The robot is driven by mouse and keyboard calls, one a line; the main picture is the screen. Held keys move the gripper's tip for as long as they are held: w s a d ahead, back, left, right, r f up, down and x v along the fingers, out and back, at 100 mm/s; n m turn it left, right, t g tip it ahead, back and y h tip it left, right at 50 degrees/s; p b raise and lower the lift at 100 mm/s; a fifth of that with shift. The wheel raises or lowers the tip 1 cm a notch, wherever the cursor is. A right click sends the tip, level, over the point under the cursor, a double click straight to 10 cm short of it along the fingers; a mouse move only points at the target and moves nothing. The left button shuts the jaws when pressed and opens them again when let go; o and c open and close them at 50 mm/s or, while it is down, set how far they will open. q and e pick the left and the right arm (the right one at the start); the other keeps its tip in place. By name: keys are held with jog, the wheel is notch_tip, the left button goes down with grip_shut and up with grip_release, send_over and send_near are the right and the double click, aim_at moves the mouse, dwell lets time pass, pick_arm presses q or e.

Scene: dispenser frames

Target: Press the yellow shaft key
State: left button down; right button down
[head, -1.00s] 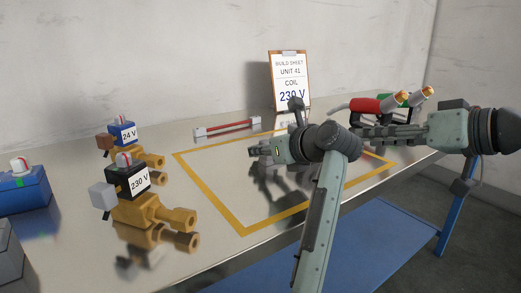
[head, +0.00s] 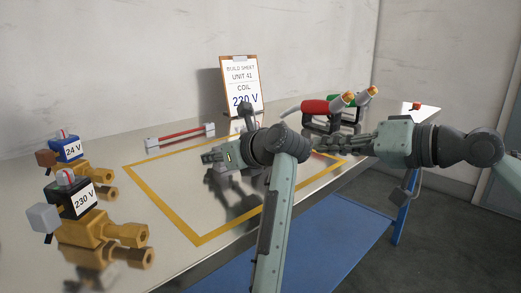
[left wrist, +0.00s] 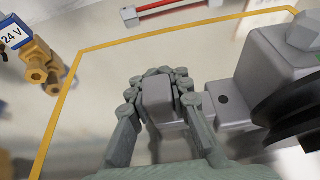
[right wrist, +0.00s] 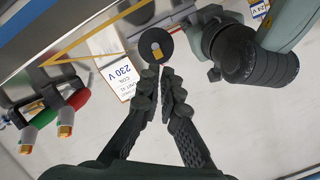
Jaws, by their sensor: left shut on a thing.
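A small yellow square (right wrist: 157,54), apparently the shaft key, shows on a black disc (right wrist: 155,38) in the right wrist view. The disc is on a grey unit (left wrist: 262,62) inside the yellow outline; in the left wrist view its dark side shows at the right. My left gripper (left wrist: 157,88) is shut on a grey block (left wrist: 157,103) at the unit's side. In the head view my left gripper (head: 212,157) and arm hide most of the unit. My right gripper (right wrist: 160,72) has its fingertips almost together, empty, pointing at the disc; whether it touches the disc is unclear.
The yellow outline (head: 152,195) lies on the metal table. Brass valves labelled 24 V (head: 68,150) and 230 V (head: 78,200) stand at left. A build sheet (head: 240,82) reads 230 V. Red-handled (head: 316,106) and green-handled tools stand at back right. A red-barred part (head: 180,137) lies behind.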

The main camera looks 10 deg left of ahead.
jog(key=s+d+f+m, duration=0.1)
jog(key=m, duration=0.2)
jog(key=s+d+f+m+t+y, duration=0.1)
jog(key=m, duration=0.3)
jog(key=d+m+t+y, duration=0.1)
jog(key=d+m, duration=0.1)
jog(key=m, duration=0.2)
jog(key=shift+s+f, duration=0.4)
jog(key=x, duration=1.4)
jog(key=shift+w+r, duration=0.1)
jog(key=shift+x, duration=0.95)
